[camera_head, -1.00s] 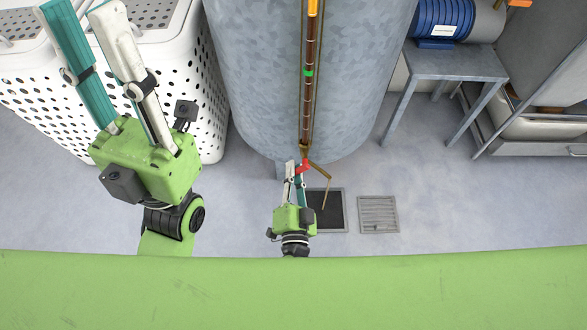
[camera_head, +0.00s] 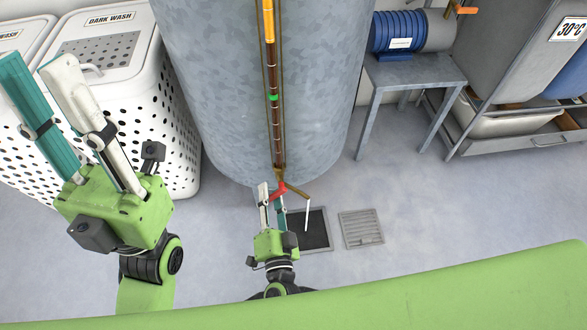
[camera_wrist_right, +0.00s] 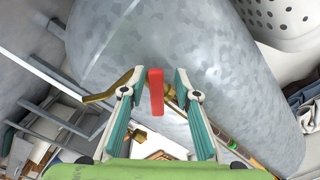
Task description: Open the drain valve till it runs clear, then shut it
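A grey metal tank (camera_head: 220,90) has a brass drain valve (camera_head: 296,190) at its base with a red lever (camera_head: 278,189). A thin white stream (camera_head: 307,215) falls from the spout toward a dark floor pit (camera_head: 318,235). My right gripper (camera_head: 272,194) is at the lever. In the right wrist view the red lever (camera_wrist_right: 156,92) stands between its fingers, with gaps on both sides, so the gripper is open. A sight tube (camera_head: 275,130) with a green mark runs up the tank, dark brown below and orange at the top. My left gripper (camera_head: 34,62) is open and empty.
White perforated hampers (camera_head: 175,110), one labelled DARK WASH, stand at the left near my left gripper. A floor grate (camera_head: 361,228) lies right of the pit. A metal stand (camera_head: 420,70) holds a blue ribbed machine (camera_head: 397,31). Open floor lies at the right.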

